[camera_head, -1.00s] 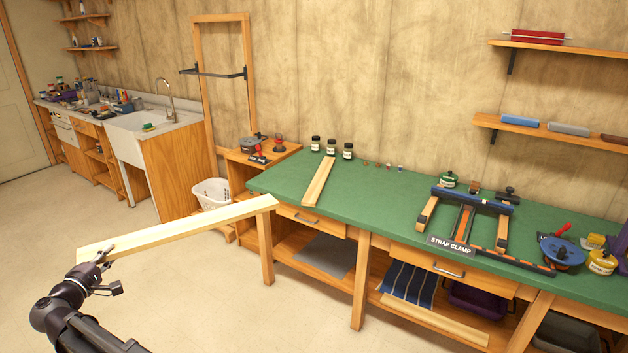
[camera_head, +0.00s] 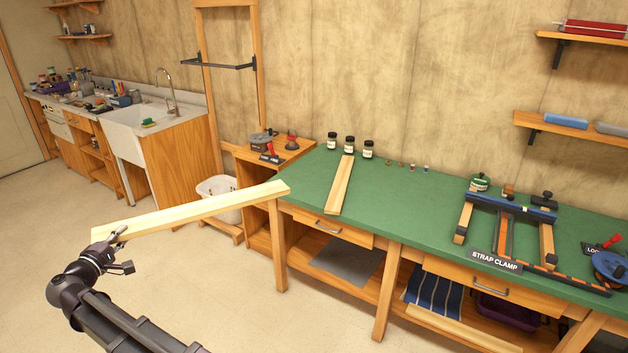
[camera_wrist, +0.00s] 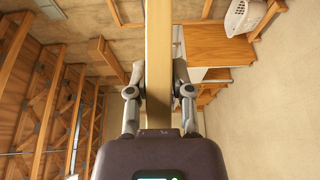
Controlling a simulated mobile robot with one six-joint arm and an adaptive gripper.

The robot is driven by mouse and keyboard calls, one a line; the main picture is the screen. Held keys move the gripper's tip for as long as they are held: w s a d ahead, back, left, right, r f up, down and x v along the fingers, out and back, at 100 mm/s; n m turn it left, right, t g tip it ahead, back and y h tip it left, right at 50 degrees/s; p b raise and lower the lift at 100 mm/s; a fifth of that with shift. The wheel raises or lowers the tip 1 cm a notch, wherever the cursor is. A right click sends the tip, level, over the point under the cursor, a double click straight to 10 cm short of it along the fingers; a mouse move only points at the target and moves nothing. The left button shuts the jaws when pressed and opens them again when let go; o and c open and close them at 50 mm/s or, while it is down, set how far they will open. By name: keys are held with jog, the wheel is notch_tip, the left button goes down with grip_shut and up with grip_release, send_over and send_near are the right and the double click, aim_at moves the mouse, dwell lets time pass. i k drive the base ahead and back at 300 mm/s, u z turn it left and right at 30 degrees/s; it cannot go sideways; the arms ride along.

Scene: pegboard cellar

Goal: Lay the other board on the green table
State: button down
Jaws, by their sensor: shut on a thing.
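My gripper (camera_head: 118,235) is shut on a long pale board (camera_head: 190,209) near its left end. The board is held up over the floor, and its right end shows in front of the left corner of the green table (camera_head: 400,208). In the wrist view the board (camera_wrist: 159,60) runs straight out between the two fingers of my gripper (camera_wrist: 159,82). Another pale board (camera_head: 340,186) lies on the green table near its left end. It lies front to back, below the dark jars.
Several small jars (camera_head: 349,144) stand along the table's back edge. A strap clamp (camera_head: 505,230) covers part of the table's right side. The green top between the lying board and the clamp is mostly clear. A white basket (camera_head: 218,192) stands on the floor left of the table.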

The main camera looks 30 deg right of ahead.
aim_at(351, 196)
jog(key=z, duration=0.2)
jog(key=i, duration=0.6)
jog(key=z, duration=0.9)
jog(key=i, duration=0.7)
jog(key=z, duration=0.4)
